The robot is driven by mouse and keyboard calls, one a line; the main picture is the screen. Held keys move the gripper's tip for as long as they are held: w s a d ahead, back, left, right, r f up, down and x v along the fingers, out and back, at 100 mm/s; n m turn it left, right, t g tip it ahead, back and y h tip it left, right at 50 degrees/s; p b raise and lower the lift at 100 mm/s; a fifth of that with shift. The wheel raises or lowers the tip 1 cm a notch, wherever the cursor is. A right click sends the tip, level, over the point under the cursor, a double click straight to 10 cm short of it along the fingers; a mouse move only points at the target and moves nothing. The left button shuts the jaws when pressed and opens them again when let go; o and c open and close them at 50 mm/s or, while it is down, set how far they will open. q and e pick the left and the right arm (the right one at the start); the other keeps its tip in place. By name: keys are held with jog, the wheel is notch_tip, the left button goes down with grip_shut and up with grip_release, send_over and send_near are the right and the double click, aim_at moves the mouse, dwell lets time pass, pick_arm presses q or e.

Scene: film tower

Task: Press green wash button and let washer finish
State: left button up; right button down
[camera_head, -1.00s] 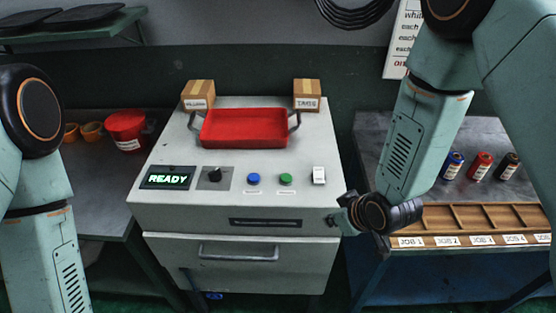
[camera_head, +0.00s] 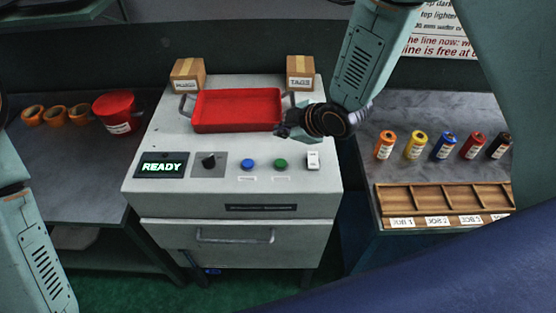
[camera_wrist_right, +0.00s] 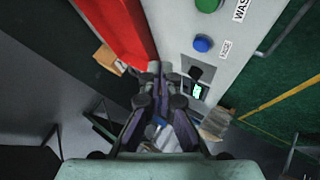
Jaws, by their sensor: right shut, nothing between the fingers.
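The washer (camera_head: 210,209) is a grey-white cabinet with a sloped control panel, and its display (camera_head: 162,167) reads READY in green. The green button (camera_head: 281,163) sits right of the blue button (camera_head: 247,165); in the right wrist view the green button (camera_wrist_right: 207,4) is at the top edge and the blue button (camera_wrist_right: 203,44) below it. My right gripper (camera_head: 283,131) is shut and empty, over the red tray's right end and behind the green button in the head view. It also shows in the right wrist view (camera_wrist_right: 156,72). My left arm is at the left edge; its gripper is out of view.
A red tray (camera_head: 205,124) with side handles lies on the washer top. Two boxes (camera_head: 188,74) (camera_head: 300,71) stand behind it. A black knob (camera_head: 209,161) and white switch (camera_head: 313,160) flank the buttons. Several film rolls (camera_head: 445,146) stand on the right bench.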

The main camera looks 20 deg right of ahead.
aim_at(282, 164)
jog(key=f, duration=0.3)
jog(key=shift+w+d+f+b, duration=0.25)
jog(key=shift+w+f+b, duration=0.05)
jog(key=shift+f+b, duration=0.1)
jog(key=f+b, duration=0.2)
jog(key=shift+s+a+f, duration=0.2)
jog(key=shift+s+f, duration=0.15)
jog(key=shift+s, duration=0.05)
jog(key=shift+s+f+b, duration=0.1)
jog(key=shift+f+b, duration=0.25)
jog(key=shift+b, duration=0.15)
jog(key=shift+w+d+f+b, duration=0.15)
jog(key=shift+f+b, duration=0.1)
jog(key=shift+f, duration=0.15)
jog(key=shift+w+f+b, duration=0.15)
jog(key=shift+f+b, duration=0.05)
jog(key=shift+f, duration=0.15)
jog(key=shift+w+f, duration=0.2)
jog(key=shift+f, duration=0.15)
jog(key=shift+s+r, duration=0.35)
jog(key=shift+s, duration=0.05)
jog(key=shift+w+f, duration=0.25)
jog(key=shift+w, duration=0.1)
jog(key=shift+s+r, duration=0.2)
jog(key=shift+s, duration=0.1)
jog(key=shift+w+f, duration=0.15)
jog(key=shift+w, duration=0.1)
